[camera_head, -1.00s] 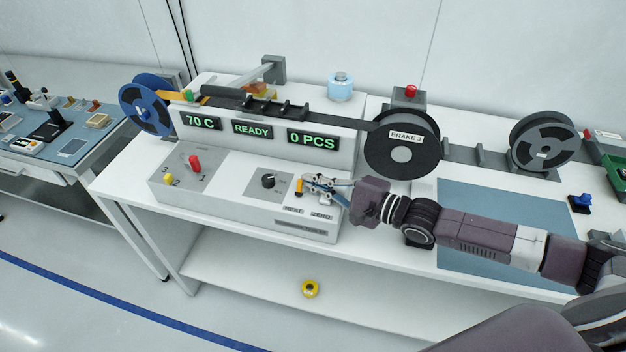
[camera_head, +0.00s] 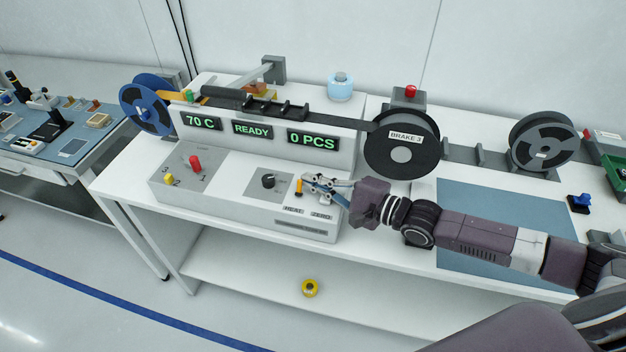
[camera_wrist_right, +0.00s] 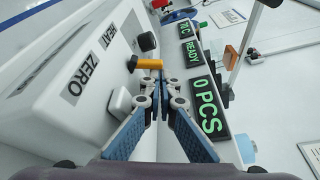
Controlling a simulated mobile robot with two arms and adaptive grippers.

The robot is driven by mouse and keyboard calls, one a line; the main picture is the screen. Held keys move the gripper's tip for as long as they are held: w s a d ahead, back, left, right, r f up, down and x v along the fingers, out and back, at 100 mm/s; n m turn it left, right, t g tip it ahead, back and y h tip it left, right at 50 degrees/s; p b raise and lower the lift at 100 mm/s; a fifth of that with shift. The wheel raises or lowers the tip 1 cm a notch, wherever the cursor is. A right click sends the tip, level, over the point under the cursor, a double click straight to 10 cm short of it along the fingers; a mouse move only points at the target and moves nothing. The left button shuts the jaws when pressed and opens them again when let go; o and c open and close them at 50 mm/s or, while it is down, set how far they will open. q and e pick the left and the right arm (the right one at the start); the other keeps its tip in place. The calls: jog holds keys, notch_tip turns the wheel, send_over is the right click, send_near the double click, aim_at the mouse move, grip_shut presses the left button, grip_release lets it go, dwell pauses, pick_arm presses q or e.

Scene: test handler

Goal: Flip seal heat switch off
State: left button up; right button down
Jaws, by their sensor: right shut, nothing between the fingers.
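The seal heat switch is a small orange lever (camera_head: 299,187) on the grey control box, above the HEAT label (camera_head: 292,210). In the right wrist view the orange lever (camera_wrist_right: 148,64) sticks out from the panel towards the fingers. My right gripper (camera_head: 308,182) is shut and empty, just right of the lever in the head view. In the right wrist view its blue-padded fingers (camera_wrist_right: 163,84) are together, close beside the lever's end. I cannot tell whether they touch it. My left gripper is not in view.
A black knob (camera_head: 268,181) stands left of the lever, with red (camera_head: 195,162) and yellow handles farther left. The ZERO label (camera_wrist_right: 84,76) is beside HEAT. The display panel (camera_head: 252,130) rises behind. The brake reel (camera_head: 401,150) stands right of the box.

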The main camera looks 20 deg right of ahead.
jog(key=n, duration=0.2)
jog(key=n+t, duration=0.1)
jog(key=shift+s+a+r+y, duration=0.15)
jog(key=shift+s+a+y, duration=0.15)
jog(key=shift+s, duration=0.1)
jog(key=shift+r+n, duration=0.1)
jog(key=shift+n, duration=0.3)
jog(key=shift+s+a, duration=0.25)
jog(key=shift+s, duration=0.15)
